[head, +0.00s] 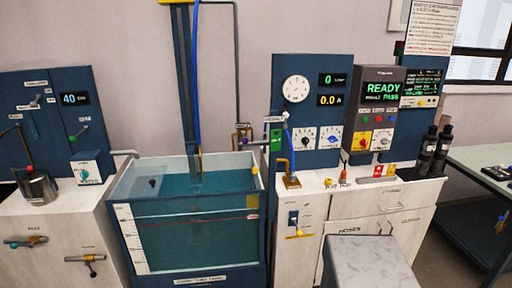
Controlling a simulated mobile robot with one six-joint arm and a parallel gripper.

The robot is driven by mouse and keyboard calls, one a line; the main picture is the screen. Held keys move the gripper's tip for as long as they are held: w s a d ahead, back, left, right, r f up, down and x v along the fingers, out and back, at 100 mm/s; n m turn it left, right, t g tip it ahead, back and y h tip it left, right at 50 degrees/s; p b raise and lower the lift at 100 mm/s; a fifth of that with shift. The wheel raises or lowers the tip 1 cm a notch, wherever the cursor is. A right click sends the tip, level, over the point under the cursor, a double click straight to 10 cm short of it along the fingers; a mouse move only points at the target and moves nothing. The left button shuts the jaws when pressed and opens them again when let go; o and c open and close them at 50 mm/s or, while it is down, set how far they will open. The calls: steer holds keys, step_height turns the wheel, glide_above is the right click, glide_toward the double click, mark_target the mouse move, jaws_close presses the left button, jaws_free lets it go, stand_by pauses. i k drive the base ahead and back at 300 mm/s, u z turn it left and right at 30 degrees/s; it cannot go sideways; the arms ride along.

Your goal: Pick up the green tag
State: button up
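A small upright green rectangle (276,141), which looks like the green tag, shows beside the pipe fitting between the water tank and the gauge panel.
A water tank (190,246) stands left of the tag, with a blue hose (196,70) dropping into it. A blue gauge panel (292,70) rises behind the tag. A grey block (368,264) stands in front of the white cabinet (400,225). A table (478,158) is at right.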

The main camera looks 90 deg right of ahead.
mark_target(275, 144)
steer(key=u, duration=0.85)
steer(key=k, duration=1.9)
steer(key=z, duration=0.65)
